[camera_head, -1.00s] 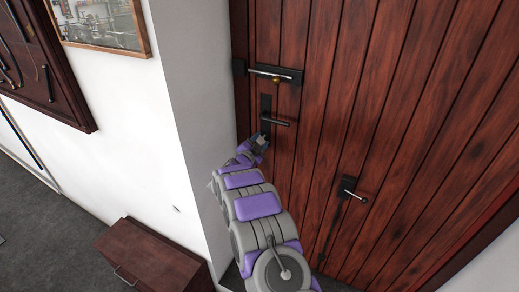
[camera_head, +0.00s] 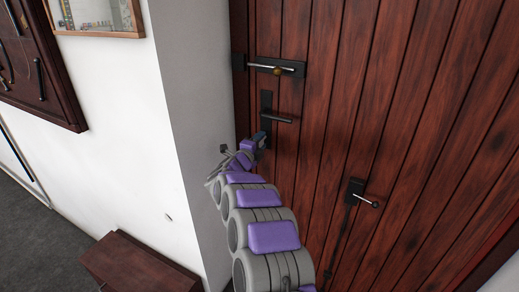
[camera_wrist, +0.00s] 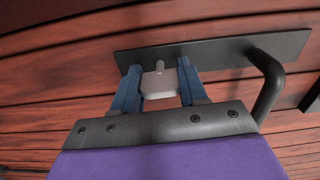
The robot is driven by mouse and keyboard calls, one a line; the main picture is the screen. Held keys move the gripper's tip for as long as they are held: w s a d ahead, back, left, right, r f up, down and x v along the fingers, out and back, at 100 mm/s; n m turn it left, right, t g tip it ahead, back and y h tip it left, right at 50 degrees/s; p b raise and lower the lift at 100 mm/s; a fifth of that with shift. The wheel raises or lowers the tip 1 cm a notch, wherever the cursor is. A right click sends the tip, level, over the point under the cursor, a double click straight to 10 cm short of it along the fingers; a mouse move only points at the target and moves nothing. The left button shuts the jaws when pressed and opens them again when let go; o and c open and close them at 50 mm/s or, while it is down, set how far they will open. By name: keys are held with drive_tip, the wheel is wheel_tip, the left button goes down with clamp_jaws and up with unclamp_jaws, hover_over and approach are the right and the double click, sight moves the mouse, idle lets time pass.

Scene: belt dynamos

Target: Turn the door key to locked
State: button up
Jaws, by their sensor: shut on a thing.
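The wooden door (camera_head: 335,90) fills the right of the head view. Its black lock plate (camera_head: 266,103) carries a lever handle (camera_head: 277,118). In the wrist view the plate (camera_wrist: 225,53) runs across the top and the handle (camera_wrist: 268,88) bends down at the right. The pale grey key (camera_wrist: 160,85) has its shaft in the plate, and its flat bow lies between the two blue fingers. My gripper (camera_wrist: 160,90) is shut on the key. In the head view my gripper (camera_head: 261,140) is just below the handle and hides the key.
A bolt (camera_head: 275,69) with a brass knob is above the handle. A second latch (camera_head: 358,191) is lower right on the door. A grey wall edge (camera_head: 195,110) stands close left of my arm. A wooden cabinet (camera_head: 135,265) is at the lower left.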

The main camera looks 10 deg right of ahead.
drive_tip(key=shift+f+m, duration=0.1)
drive_tip(key=shift+m, duration=0.3)
drive_tip(key=o, duration=1.1)
drive_tip(key=shift+c, duration=0.2)
drive_tip(key=p+v, duration=0.2)
drive_tip(key=v, duration=1.5)
drive_tip(key=shift+s+a, duration=0.1)
